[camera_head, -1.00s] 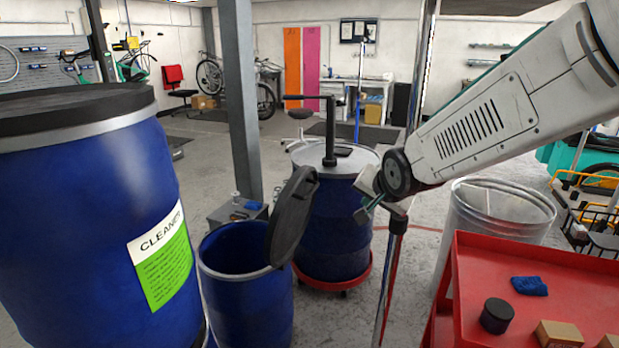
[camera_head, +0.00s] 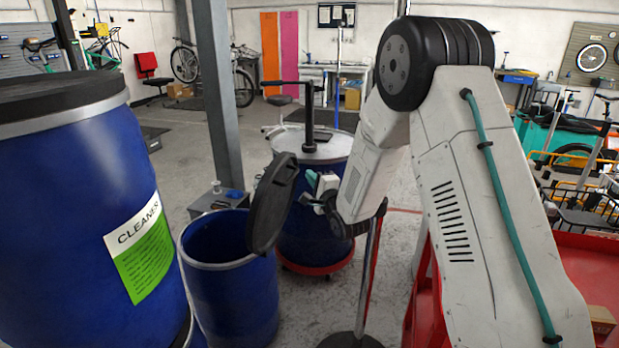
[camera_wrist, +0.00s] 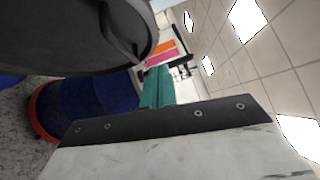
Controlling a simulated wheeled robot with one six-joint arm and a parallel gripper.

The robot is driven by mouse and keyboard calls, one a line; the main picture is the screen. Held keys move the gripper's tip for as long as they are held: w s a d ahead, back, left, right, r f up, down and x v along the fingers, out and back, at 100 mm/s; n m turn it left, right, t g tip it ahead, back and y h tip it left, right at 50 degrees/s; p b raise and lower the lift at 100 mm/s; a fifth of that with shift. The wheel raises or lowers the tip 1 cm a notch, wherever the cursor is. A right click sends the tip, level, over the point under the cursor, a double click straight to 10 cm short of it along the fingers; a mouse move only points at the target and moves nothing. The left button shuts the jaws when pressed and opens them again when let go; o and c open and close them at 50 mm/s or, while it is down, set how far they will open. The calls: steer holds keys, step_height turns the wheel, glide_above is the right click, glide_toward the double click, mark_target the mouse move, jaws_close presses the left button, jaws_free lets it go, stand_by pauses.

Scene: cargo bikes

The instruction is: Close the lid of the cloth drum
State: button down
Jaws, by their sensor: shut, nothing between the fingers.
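The cloth drum (camera_head: 232,300) is a small open blue drum at the lower middle of the head view, with a grey rim. Its black lid (camera_head: 270,205) stands open, tilted nearly upright on the drum's right side. My gripper (camera_head: 312,180) is just right of the lid's upper part, shut and empty, with teal fingertips. A visible gap in the head view separates it from the lid. In the wrist view the lid (camera_wrist: 70,35) fills the upper left as a dark disc, close to the teal fingers (camera_wrist: 157,88). Contact cannot be told. The drum's inside looks dark.
A large blue drum (camera_head: 85,200) labelled cleaner stands close on the left. Behind the lid is a blue drum with a pump (camera_head: 318,225) on a red dolly. A metal post (camera_head: 372,270) stands right of it. A red cart (camera_head: 590,265) is at the right.

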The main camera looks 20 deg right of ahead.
mark_target(291, 178)
steer(key=shift+w+a+r, duration=0.25)
steer(key=shift+w+a, duration=0.45)
steer(key=shift+w, duration=0.85)
steer(key=shift+w+a+r, duration=0.25)
steer(key=shift+w+a, duration=0.5)
steer(key=shift+w, duration=0.75)
steer(key=shift+w+a+r, duration=0.25)
steer(key=shift+w+a, duration=0.45)
steer(key=shift+w, duration=0.85)
